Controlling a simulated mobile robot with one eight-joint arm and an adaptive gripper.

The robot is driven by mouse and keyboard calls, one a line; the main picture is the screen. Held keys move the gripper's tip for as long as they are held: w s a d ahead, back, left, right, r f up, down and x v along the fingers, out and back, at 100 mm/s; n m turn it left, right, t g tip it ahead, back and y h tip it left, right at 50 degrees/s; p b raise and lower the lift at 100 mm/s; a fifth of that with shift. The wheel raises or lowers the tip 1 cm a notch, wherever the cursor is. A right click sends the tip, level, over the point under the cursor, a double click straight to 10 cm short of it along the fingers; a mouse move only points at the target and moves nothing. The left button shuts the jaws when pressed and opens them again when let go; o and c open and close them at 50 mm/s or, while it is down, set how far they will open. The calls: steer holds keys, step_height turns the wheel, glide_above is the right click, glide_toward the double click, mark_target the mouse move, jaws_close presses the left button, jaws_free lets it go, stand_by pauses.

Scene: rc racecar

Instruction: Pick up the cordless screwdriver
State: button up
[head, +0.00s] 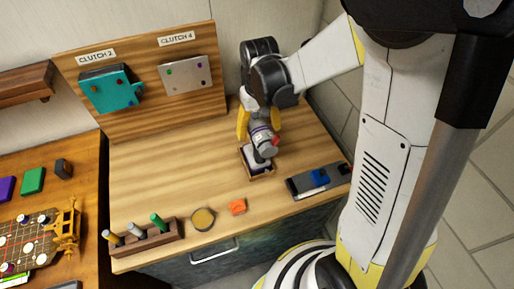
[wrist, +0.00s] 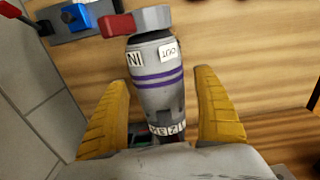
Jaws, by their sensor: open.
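The cordless screwdriver (head: 264,139) is grey with purple bands and a red part, and it stands at a wooden holder (head: 247,160) on the workbench. In the wrist view its grey body (wrist: 158,95) shows IN and OUT labels and a numbered ring. My gripper (head: 259,121) is open, with its yellow fingers on either side of the screwdriver. In the wrist view my gripper (wrist: 161,78) has a visible gap between each finger and the body. The screwdriver's lower end is hidden.
A grey tray with a blue part (head: 318,178) lies to the right. An orange block (head: 237,207), a round tin (head: 203,219) and a rack of coloured-handled tools (head: 146,240) stand along the front. A wooden panel (head: 135,62) holding clutch plates rises behind. Bare bench lies left of the holder.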

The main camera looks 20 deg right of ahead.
mark_target(259, 123)
steer(key=shift+f, duration=0.1)
stand_by(0.3)
steer(key=c, duration=1.5)
steer(key=shift+r+p, duration=0.35)
steer(key=shift+r, duration=0.05)
steer(key=shift+r+p, duration=0.3)
steer(key=shift+r, duration=1.5)
steer(key=s+d+r+p, duration=0.5)
steer(key=s+d+r, duration=0.3)
steer(key=r, duration=0.3)
steer(key=shift+s+r, duration=0.15)
steer(key=shift+r, duration=0.2)
steer(key=shift+f, duration=0.1)
